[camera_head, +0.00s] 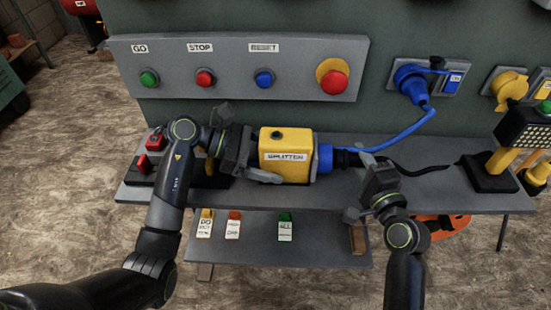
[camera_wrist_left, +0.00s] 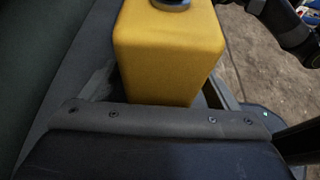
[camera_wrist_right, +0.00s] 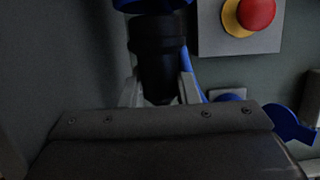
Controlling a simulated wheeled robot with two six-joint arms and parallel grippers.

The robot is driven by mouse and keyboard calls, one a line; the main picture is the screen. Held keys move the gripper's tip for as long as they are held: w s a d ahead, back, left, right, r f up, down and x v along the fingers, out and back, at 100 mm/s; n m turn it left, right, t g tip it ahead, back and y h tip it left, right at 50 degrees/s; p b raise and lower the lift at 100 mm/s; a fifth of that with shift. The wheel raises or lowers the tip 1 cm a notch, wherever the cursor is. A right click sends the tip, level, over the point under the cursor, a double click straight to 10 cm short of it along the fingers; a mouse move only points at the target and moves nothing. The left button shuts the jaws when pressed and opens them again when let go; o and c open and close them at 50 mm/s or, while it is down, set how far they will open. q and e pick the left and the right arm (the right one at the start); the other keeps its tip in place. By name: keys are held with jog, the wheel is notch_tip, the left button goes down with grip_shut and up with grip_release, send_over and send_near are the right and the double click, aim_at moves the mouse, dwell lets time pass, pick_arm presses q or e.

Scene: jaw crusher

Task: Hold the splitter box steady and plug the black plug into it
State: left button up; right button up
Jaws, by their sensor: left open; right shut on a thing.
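The yellow splitter box (camera_head: 285,157) sits on the grey shelf, with a blue socket (camera_head: 325,158) on its right side. My left gripper (camera_head: 250,160) is at the box's left end, its open fingers on either side of it; the far finger is mostly hidden. In the left wrist view the box (camera_wrist_left: 168,55) stands between the fingers. My right gripper (camera_head: 366,163) is shut on the black plug (camera_head: 344,158). In the right wrist view the plug (camera_wrist_right: 158,45) points at the blue socket (camera_wrist_right: 150,5) and meets or overlaps it; I cannot tell how deep it sits.
A button panel (camera_head: 240,90) is on the wall behind. A blue cable (camera_head: 405,137) runs from a blue wall plug (camera_head: 412,82) toward the splitter. A red switch block (camera_head: 150,160) is left on the shelf (camera_head: 440,190); a yellow-legged lamp (camera_head: 500,160) stands right. Tags hang below.

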pick_arm(q)
jog(key=shift+d+f, duration=0.25)
jog(key=shift+d, duration=0.4)
jog(key=shift+c, duration=0.4)
jog(key=c, duration=1.4)
dwell(0.8)
